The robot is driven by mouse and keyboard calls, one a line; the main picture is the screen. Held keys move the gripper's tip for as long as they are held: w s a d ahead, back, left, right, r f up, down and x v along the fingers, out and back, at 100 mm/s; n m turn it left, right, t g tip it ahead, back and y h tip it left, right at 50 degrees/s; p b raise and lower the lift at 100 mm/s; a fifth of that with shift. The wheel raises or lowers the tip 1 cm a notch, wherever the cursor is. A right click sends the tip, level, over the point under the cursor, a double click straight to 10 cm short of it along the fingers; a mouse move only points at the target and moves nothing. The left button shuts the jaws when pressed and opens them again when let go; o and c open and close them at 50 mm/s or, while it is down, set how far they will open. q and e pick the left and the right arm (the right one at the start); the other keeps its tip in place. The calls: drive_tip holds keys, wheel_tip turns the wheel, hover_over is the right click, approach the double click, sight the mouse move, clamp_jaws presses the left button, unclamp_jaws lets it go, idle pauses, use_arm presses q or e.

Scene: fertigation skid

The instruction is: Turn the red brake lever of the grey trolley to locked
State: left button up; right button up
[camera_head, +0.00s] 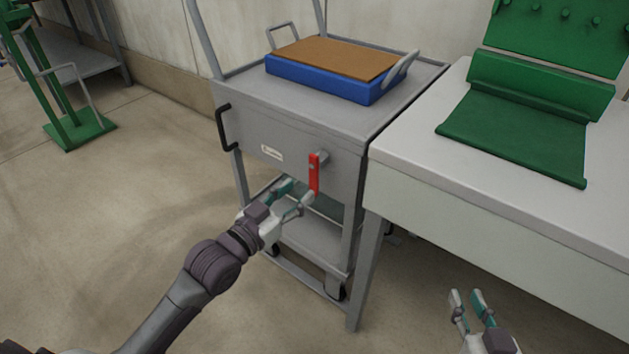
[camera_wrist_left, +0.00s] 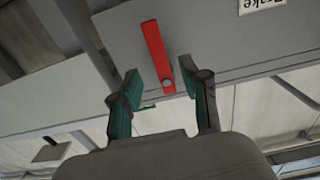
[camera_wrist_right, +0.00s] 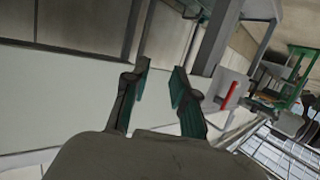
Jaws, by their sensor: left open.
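The red brake lever (camera_head: 314,174) hangs roughly upright on the front panel of the grey trolley (camera_head: 240,135), right of a small white label (camera_head: 271,153). My left gripper (camera_head: 296,192) is open just in front of the panel, near the lever's lower end. In the left wrist view the red lever (camera_wrist_left: 157,52) lies ahead of the gap between the open fingers (camera_wrist_left: 160,88), with no clear contact. My right gripper (camera_head: 468,298) is open and empty, low in front of the white table. The right wrist view shows its parted fingers (camera_wrist_right: 158,84) and the lever (camera_wrist_right: 228,96) far off.
A blue tray with a brown top (camera_head: 325,75) stands on the trolley. A black handle (camera_head: 222,124) is on the panel's left. The white table (camera_head: 420,160) with a green mat (camera_head: 515,135) adjoins on the right. Floor at left is clear up to a green stand (camera_head: 78,130).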

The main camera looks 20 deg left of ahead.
sight(312, 179)
use_arm(q)
drive_tip(key=b+x, duration=0.1)
drive_tip(key=x, duration=0.4)
drive_tip(key=shift+w+d, duration=0.1)
drive_tip(key=shift+w, duration=0.2)
drive_tip(key=shift+w+d, duration=0.2)
drive_tip(key=shift+w, duration=0.2)
use_arm(e)
wheel_tip(312, 179, up, 6)
drive_tip(key=w+a+t+y, duration=0.1)
drive_tip(key=t, duration=0.2)
drive_tip(key=shift+w+t+y, duration=0.15)
drive_tip(key=shift+t+y, duration=0.15)
drive_tip(key=shift+t, duration=0.1)
drive_tip(key=shift+a, duration=0.1)
use_arm(q)
clamp_jaws()
